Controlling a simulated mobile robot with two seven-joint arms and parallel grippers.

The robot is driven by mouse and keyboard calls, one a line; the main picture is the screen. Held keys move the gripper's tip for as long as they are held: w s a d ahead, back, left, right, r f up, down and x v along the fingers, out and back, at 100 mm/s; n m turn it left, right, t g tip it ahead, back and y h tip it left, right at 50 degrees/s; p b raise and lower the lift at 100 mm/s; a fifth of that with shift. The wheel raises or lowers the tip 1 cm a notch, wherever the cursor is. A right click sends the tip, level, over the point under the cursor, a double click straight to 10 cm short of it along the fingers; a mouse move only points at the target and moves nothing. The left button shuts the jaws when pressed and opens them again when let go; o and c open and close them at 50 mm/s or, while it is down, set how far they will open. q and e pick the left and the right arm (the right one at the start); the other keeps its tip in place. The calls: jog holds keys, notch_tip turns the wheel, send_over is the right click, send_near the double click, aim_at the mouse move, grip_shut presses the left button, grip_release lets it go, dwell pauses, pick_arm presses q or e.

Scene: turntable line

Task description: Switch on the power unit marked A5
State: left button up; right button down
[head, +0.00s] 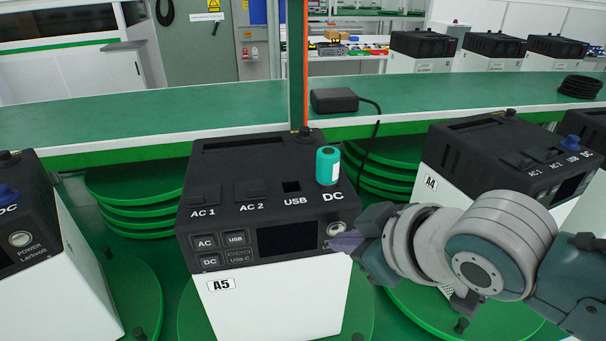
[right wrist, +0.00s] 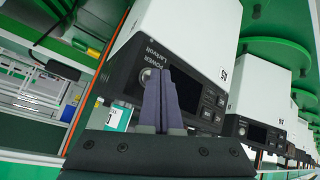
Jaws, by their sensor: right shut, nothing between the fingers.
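The power unit marked A5 (head: 265,300) has a white body and a black top and front panel, and stands on a green turntable. Its screen (head: 288,239) is dark. Its round silver power button (head: 336,228) is at the right end of the panel, and also shows in the right wrist view (right wrist: 146,75). My right gripper (head: 343,241) is shut and empty, its fingertips right at the button and partly covering that area. I cannot tell whether they touch it. In the right wrist view the fingers (right wrist: 164,88) point up beside the button. My left gripper is not in view.
A teal cylinder (head: 328,166) stands at the DC socket on top of A5. Unit A4 (head: 470,150) stands to the right and another unit (head: 60,270) to the left. Behind is a green counter (head: 130,118) with a black adapter (head: 334,100) and an upright post (head: 296,70).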

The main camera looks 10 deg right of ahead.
jog(key=shift+w, duration=0.3)
dwell(0.5)
dwell(0.3)
jog(key=shift+s+r, duration=0.1)
jog(key=shift+s, duration=0.15)
jog(key=shift+s+p, duration=0.5)
jog(key=shift+p, duration=0.05)
